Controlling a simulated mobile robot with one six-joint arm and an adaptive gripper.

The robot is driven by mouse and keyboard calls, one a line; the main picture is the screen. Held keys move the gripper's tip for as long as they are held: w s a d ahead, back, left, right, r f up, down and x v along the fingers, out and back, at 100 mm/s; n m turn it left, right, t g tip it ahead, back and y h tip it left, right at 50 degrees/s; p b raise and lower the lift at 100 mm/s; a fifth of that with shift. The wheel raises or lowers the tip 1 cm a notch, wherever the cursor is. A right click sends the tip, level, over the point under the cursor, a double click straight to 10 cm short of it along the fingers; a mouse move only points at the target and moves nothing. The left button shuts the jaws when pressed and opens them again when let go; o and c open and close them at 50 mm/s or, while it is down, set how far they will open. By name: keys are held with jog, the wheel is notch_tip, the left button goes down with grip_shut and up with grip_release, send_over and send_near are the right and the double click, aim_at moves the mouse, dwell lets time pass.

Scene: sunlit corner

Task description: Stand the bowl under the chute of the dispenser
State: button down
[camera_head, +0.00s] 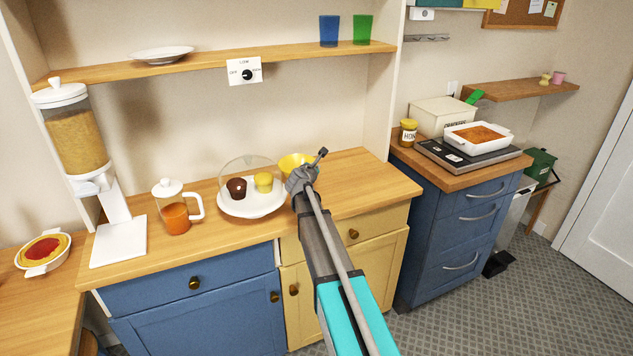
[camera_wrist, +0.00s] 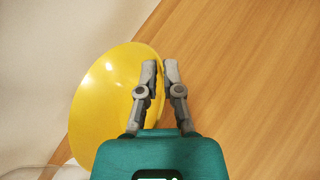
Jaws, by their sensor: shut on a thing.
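The yellow bowl (camera_head: 294,161) is on or just above the wooden counter, right of the domed plate, partly hidden behind my gripper (camera_head: 303,178). In the wrist view the bowl (camera_wrist: 100,105) fills the left middle, and my gripper (camera_wrist: 160,75) is shut on its right rim, one finger inside and one outside. Whether the bowl touches the counter I cannot tell. The dispenser (camera_head: 75,140) stands at the left end of the counter, a clear jar of grain-coloured contents with a white lid. Its chute (camera_head: 90,184) is over a white base plate (camera_head: 119,242), which is bare.
Between bowl and dispenser stand a plate (camera_head: 236,208) with two cupcakes under a clear dome and a glass pot (camera_head: 175,210) of orange liquid. A shelf (camera_head: 210,62) runs above. The counter (camera_head: 360,185) right of my gripper is clear.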

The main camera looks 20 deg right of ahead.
jog(key=shift+f, duration=0.1)
dwell(0.3)
jog(key=shift+f+b, duration=1.85)
jog(key=shift+b, duration=0.05)
jog(key=shift+f, duration=0.1)
jog(key=c, duration=0.8)
grip_release()
jog(key=shift+r, duration=0.2)
jog(key=p+v, duration=0.3)
jog(key=v, duration=0.9)
jog(key=shift+f, duration=0.1)
